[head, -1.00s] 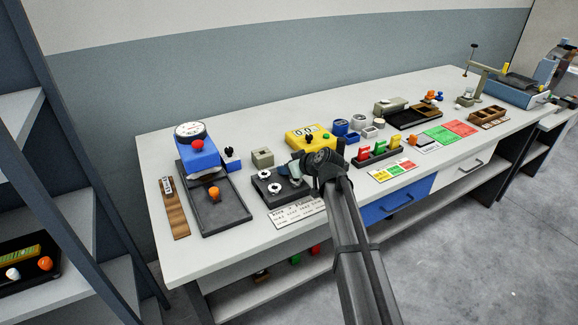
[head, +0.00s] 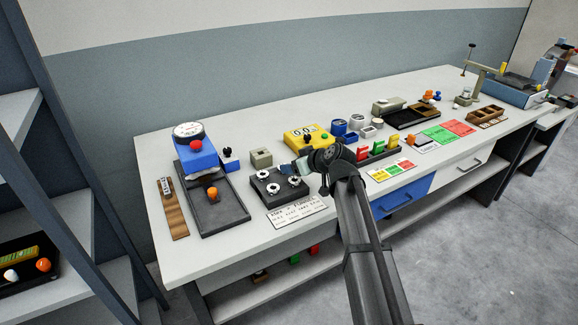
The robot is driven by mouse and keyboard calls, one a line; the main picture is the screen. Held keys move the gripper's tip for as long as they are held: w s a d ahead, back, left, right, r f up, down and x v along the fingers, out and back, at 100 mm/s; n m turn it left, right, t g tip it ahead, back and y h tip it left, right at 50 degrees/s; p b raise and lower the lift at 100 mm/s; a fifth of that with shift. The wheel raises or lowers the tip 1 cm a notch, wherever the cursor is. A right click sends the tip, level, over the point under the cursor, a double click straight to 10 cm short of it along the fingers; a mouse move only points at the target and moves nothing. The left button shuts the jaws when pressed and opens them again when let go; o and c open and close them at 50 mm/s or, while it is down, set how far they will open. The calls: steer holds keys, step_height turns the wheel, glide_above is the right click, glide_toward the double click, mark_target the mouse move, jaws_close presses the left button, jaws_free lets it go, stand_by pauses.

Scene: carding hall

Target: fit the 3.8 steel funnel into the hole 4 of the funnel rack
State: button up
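The funnel rack (head: 259,183), a dark block, sits left of the bench's middle. My gripper (head: 299,168) is just above the rack's back right corner. Its fingers are small and partly hidden by my wrist, so I cannot tell whether they are open or hold anything.
A printed card (head: 296,211) lies in front of the rack. A grey block (head: 261,158) and yellow display box (head: 306,137) stand behind. A black tray (head: 218,211) and blue dial gauge (head: 196,154) stand left. Red, green and yellow pieces (head: 377,150) stand right.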

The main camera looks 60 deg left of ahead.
steer(key=v, duration=0.7)
stand_by(0.5)
